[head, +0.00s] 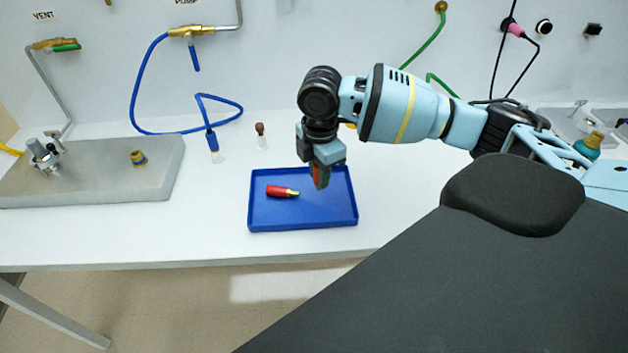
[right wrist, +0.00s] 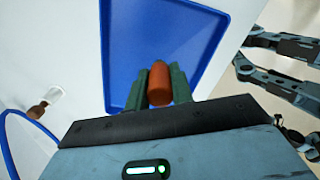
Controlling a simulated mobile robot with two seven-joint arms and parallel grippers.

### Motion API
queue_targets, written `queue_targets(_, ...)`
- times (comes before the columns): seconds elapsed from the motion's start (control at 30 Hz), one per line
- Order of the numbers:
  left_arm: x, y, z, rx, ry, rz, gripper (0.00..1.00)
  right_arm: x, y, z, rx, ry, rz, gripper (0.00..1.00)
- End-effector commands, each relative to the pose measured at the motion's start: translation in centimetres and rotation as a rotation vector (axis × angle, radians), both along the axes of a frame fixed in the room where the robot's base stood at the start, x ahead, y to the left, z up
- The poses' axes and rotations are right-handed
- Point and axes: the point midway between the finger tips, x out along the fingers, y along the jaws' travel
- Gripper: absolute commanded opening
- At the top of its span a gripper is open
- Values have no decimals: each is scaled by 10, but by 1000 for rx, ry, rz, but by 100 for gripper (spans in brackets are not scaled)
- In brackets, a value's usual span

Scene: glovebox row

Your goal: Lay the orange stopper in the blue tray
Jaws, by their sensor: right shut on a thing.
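My right gripper (head: 320,182) is shut on the orange stopper (right wrist: 159,84). In the right wrist view the stopper sits between the green fingers, its free end pointing away from the gripper. In the head view the stopper is mostly hidden by the fingers. The blue tray (head: 300,222) lies flat on the bench, and the gripper is over its right half. In the right wrist view the tray (right wrist: 185,30) spreads behind the stopper. Whether the stopper touches the tray floor I cannot tell. My left gripper does not show.
A red piece with a yellow end (head: 280,191) lies in the tray, left of the gripper. Behind the tray stand a brown-topped vial (head: 261,136) and a blue-topped one (head: 213,144). A grey metal slab (head: 95,180) is at the left. The tray's right half looks clear.

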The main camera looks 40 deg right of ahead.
Motion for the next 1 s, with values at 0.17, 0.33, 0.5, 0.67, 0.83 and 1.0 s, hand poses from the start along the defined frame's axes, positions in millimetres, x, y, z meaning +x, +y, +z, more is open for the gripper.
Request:
queue_targets(0.17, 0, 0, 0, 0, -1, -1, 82, 3, 1, 0, 0, -1, -1, 0)
queue_targets(0.33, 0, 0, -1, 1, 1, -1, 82, 12, 7, -1, 1, -1, 1, 0)
queue_targets(0.5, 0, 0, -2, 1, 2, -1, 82, 10, 5, -27, -1, 1, 0, 0)
queue_targets(0.67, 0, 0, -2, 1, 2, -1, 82, 11, 5, -36, 0, -3, 0, 0)
queue_targets(0.83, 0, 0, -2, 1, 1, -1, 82, 10, 5, -35, 0, -3, 0, 0)
queue_targets(1.0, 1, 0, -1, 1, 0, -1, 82, 10, 5, -38, 0, -2, 0, 26)
